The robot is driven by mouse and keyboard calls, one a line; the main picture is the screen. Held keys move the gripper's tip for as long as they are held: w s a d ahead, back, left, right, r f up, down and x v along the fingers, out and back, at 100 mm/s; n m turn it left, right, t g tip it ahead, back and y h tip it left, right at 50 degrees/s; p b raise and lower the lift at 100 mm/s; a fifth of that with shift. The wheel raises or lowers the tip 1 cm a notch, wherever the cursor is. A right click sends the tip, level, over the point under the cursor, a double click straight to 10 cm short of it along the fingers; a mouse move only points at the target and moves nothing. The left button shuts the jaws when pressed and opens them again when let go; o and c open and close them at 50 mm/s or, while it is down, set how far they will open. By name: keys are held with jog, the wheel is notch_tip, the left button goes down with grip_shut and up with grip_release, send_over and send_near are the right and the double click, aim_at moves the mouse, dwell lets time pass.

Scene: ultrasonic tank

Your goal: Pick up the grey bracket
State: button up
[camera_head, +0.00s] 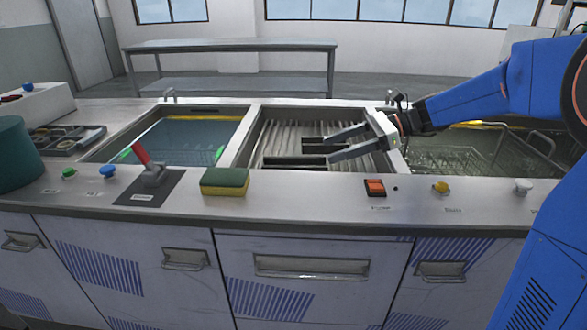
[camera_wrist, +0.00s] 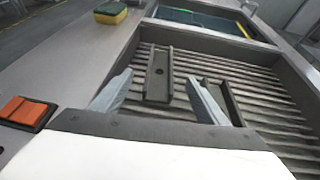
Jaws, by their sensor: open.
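Two dark grey, bracket-like bars lie on the ribbed floor of the middle bay. In the wrist view one bar (camera_wrist: 160,72) shows between my fingers, with a small hole in it. The other bar (camera_wrist: 232,106) lies to its right, partly behind my right finger. In the head view the nearer bar (camera_head: 290,162) and the farther bar (camera_head: 313,144) also show. I cannot tell whether both are brackets. My gripper (camera_head: 328,148) is open and empty over the bay, its fingers apart; it also shows in the wrist view (camera_wrist: 159,76). I cannot tell its exact height above the bars.
Raised metal walls surround the bay (camera_head: 240,138). A water-filled tank (camera_head: 185,140) is on the left; a tank with a wire basket (camera_head: 445,160) is on the right. A sponge (camera_head: 225,181), a red-handled lever (camera_head: 148,165) and an orange switch (camera_head: 375,187) stand along the front counter.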

send_near(288, 162)
jog(key=a, duration=0.1)
jog(key=s+a, duration=0.1)
jog(key=s+a+f, duration=0.1)
jog(key=a, duration=0.1)
jog(key=shift+s+a+f, duration=0.1)
jog(key=shift+s+a, duration=0.05)
jog(key=shift+x, duration=2.55)
jog(key=shift+c, duration=0.6)
jog(key=c, duration=1.4)
jog(key=shift+r, duration=0.25)
jog(key=shift+r, duration=0.1)
